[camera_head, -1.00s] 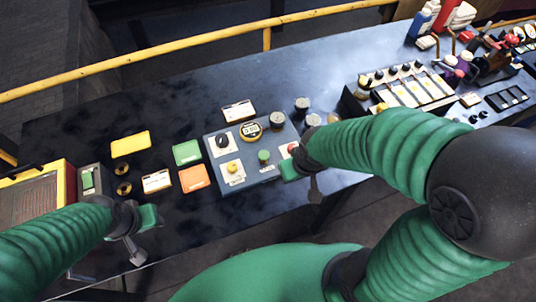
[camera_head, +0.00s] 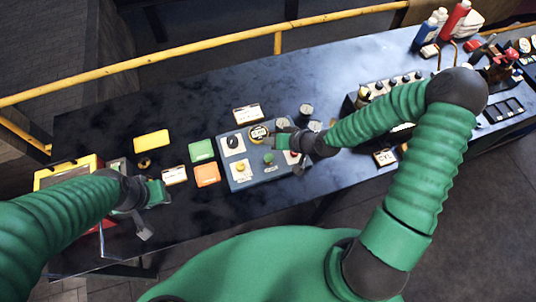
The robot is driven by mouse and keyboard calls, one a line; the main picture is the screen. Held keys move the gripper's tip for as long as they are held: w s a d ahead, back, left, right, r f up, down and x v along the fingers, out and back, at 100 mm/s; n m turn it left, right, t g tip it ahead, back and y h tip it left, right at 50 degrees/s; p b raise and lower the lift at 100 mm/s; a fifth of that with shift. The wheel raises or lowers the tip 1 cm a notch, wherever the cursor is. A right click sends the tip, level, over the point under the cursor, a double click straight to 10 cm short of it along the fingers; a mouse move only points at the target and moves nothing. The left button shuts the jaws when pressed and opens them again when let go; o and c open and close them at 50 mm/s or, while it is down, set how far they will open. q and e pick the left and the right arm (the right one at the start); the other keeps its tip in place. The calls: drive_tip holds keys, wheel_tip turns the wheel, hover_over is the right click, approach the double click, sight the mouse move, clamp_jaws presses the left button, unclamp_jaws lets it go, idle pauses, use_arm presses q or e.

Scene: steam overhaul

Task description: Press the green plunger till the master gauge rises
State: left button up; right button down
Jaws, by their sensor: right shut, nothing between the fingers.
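The blue-grey control box (camera_head: 262,177) stands on the bench in the middle of the view. The green plunger (camera_head: 268,158) rises from its front part, between a yellow button (camera_head: 241,167) and a red one (camera_head: 292,156). A round yellow-rimmed gauge (camera_head: 257,132) sits at its back; its reading is too small to tell. My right gripper (camera_head: 281,132) is shut and empty over the back right of the box, beside the gauge and behind the plunger, apart from the plunger. My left gripper (camera_head: 150,208) is over the bench's front left; its jaws are unclear.
A black knob (camera_head: 232,141) is on the box's left. Green (camera_head: 201,150), orange (camera_head: 207,174) and yellow (camera_head: 151,141) plates lie to the left. Metal cylinders (camera_head: 305,110) stand behind my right wrist. A yellow rail (camera_head: 200,53) runs behind the bench.

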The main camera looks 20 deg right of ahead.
drive_tip(key=b, duration=0.8)
hover_over(271, 158)
wheel_tip(271, 158, down, 8)
drive_tip(key=shift+f, duration=0.6)
drive_tip(key=shift+d, duration=0.1)
idle(1.0)
drive_tip(key=shift+f, duration=0.3)
